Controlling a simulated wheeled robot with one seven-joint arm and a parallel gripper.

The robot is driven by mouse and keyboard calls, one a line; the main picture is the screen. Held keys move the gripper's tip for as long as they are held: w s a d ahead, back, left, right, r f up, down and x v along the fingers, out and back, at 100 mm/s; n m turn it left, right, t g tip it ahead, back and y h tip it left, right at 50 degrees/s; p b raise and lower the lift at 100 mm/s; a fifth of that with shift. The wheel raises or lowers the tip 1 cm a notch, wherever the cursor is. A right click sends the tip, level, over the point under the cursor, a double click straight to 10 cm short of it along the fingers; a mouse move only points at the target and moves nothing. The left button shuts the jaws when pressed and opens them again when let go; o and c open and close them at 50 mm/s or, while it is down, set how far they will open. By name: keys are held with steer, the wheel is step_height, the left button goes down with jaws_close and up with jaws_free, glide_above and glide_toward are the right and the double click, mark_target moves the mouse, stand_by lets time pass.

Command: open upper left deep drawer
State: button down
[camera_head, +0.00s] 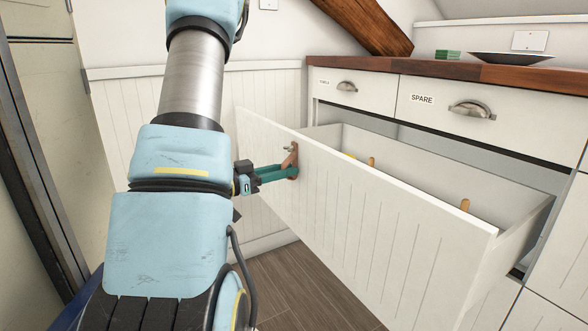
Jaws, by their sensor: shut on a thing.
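The deep drawer (360,215) has a white grooved front and is pulled well out of the cabinet below the two shallow drawers. Its inside shows, with a few wooden handle-like pieces (465,205) and a bit of yellow in it. A leather-brown pull (291,160) sits at the left part of its front. My gripper (293,172) comes in from the left with its green fingers shut on this pull. The exact contact of the fingertips is small and partly hidden.
Two shallow drawers, one labelled SPARE (490,118), are closed above. A wooden countertop (450,72) carries a dark dish (511,58) and a green block (447,54). A panelled wall (190,95) stands behind my arm. Wooden floor (300,285) is bare below the drawer.

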steer(key=shift+s+a, duration=0.15)
steer(key=shift+a, duration=0.05)
stand_by(0.3)
steer(key=c, duration=0.7)
jaws_free()
steer(key=shift+a, duration=0.15)
steer(key=p+v, duration=0.1)
steer(key=v, duration=0.9)
steer(key=shift+s+a, duration=0.15)
steer(key=shift+a, duration=0.1)
